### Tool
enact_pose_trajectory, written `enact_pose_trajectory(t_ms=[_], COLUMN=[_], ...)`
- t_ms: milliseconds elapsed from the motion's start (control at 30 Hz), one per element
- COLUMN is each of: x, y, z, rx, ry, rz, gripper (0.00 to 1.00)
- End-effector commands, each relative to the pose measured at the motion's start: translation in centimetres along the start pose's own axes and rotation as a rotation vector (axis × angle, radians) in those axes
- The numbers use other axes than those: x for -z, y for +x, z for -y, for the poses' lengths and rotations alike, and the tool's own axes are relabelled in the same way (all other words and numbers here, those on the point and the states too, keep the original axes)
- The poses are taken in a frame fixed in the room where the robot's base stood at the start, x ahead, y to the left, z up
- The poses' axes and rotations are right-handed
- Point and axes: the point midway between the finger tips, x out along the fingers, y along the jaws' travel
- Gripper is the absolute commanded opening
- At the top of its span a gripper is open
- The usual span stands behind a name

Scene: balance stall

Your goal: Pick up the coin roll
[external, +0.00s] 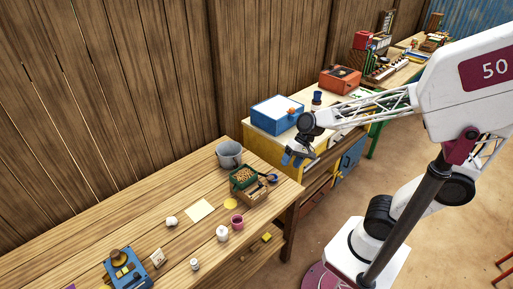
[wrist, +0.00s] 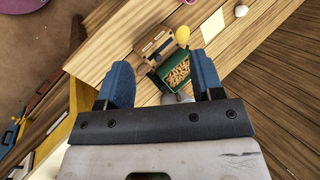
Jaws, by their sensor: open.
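I cannot single out the coin roll with certainty. A small white rounded piece (external: 171,221) lies on the wooden table (external: 135,228), left of a cream paper sheet; it also shows in the wrist view (wrist: 241,11). A small white bottle-like piece (external: 195,264) stands near the table's front edge. A green box (external: 243,177) holds small golden pieces, too small to tell apart. My gripper (external: 293,157) is open and empty, in the air past the table's right end. In the wrist view the green box (wrist: 176,74) shows below, between the blue fingers.
A grey bucket (external: 229,154) stands behind the green box. The table's left middle is clear.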

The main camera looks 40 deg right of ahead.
Motion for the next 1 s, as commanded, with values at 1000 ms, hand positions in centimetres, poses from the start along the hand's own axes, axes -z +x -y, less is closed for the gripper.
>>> enact_pose_trajectory(t_ms=[1000], x=[-3.8], y=[29.1], z=[25.7], rx=[0.358], ry=[1.001], rz=[0.511], gripper=[0.61])
